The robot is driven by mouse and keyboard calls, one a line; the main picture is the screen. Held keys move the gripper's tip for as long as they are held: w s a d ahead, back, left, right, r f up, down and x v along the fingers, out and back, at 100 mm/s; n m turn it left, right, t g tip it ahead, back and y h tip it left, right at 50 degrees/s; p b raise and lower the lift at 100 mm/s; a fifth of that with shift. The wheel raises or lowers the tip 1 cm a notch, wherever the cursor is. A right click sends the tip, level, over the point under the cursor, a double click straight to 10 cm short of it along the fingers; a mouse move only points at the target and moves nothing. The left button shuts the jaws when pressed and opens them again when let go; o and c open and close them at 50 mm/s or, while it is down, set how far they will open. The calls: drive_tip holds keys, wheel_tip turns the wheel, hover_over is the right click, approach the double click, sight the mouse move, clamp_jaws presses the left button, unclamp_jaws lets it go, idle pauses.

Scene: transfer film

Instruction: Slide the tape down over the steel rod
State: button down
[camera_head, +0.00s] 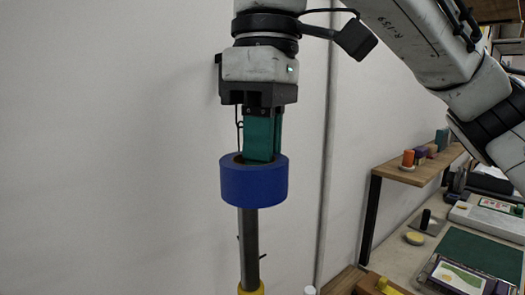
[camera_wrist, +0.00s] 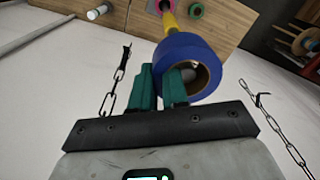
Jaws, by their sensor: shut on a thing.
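The blue tape roll (camera_head: 253,184) lies level at the top of the upright grey steel rod (camera_head: 249,238). My gripper (camera_head: 264,155), with green fingers, points down and is shut on the roll's wall. One finger reaches into the hole. In the wrist view the fingers (camera_wrist: 160,75) hold the roll (camera_wrist: 177,48) at its near side, and something grey shows inside its hole. This looks like the rod's top, but the fingers and the roll hide how far the rod enters.
In the wrist view a wooden board (camera_wrist: 125,22) lies beneath, with a pink ring (camera_wrist: 164,6) and a green ring (camera_wrist: 195,10). Chains (camera_wrist: 115,85) hang near the gripper. A wooden shelf (camera_head: 412,172) and a cluttered bench stand at the right. A pale wall is behind.

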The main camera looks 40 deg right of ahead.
drive_tip(key=shift+f+b, duration=0.45)
drive_tip(key=shift+f, duration=0.35)
drive_tip(key=c, duration=1.1)
unclamp_jaws()
drive_tip(key=shift+o, duration=0.2)
drive_tip(key=shift+r+p, duration=0.65)
drive_tip(key=r, duration=0.6)
drive_tip(key=r+p, duration=0.1)
drive_tip(key=r, duration=0.2)
drive_tip(key=shift+s+d+r, duration=0.1)
drive_tip(key=shift+d+r, duration=0.15)
drive_tip(key=shift+d, duration=0.05)
drive_tip(key=shift+s+d, duration=0.1)
